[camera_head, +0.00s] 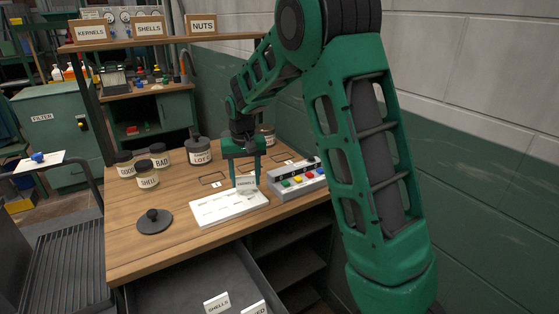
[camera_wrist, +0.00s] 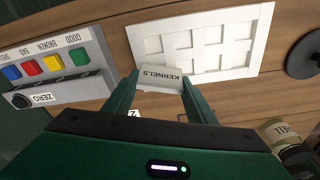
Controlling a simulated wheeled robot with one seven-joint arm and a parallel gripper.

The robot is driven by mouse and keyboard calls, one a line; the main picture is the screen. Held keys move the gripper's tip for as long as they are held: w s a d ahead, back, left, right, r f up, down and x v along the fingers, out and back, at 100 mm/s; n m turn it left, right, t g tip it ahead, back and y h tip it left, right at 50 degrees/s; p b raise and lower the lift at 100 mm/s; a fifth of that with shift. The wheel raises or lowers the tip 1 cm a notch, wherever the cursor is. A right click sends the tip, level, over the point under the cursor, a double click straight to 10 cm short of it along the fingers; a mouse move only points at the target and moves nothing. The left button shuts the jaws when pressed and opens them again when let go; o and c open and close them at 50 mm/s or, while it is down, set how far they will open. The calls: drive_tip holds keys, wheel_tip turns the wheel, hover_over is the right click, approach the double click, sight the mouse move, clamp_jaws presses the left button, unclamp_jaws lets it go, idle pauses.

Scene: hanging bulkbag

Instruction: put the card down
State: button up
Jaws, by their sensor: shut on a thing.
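My gripper (camera_head: 246,181) is shut on a small white card (camera_wrist: 160,78) lettered KERNELS, which shows upside down in the wrist view. In the head view the card (camera_head: 247,184) is held upright just above or at the right end of a white tray (camera_head: 228,216). In the wrist view the tray (camera_wrist: 258,62) has several raised rectangles or compartments and lies beyond the card, overlapped by it. I cannot tell whether the card touches the tray.
A grey button box (camera_head: 297,183) with coloured buttons stands right of the tray. A dark round lid (camera_head: 154,221) lies left. An open drawer (camera_head: 200,275) holds other cards.

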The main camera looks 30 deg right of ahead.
drive_tip(key=shift+w+d, duration=0.1)
drive_tip(key=shift+d, duration=0.2)
drive_tip(key=w+d+r+n, duration=0.1)
drive_tip(key=w+d+r, duration=0.15)
drive_tip(key=w, duration=0.35)
drive_tip(key=w+d+r+n, duration=0.1)
drive_tip(key=w+d+r, duration=0.1)
drive_tip(key=w+d, duration=0.3)
drive_tip(key=n, duration=0.2)
hover_over(281, 157)
drive_tip(key=f, duration=0.4)
drive_tip(key=shift+s+d, duration=0.1)
drive_tip(key=shift+s, duration=0.1)
drive_tip(key=shift+f, duration=1.95)
drive_tip(key=o, duration=1)
drive_tip(key=shift+f, duration=0.1)
drive_tip(key=shift+o, duration=0.2)
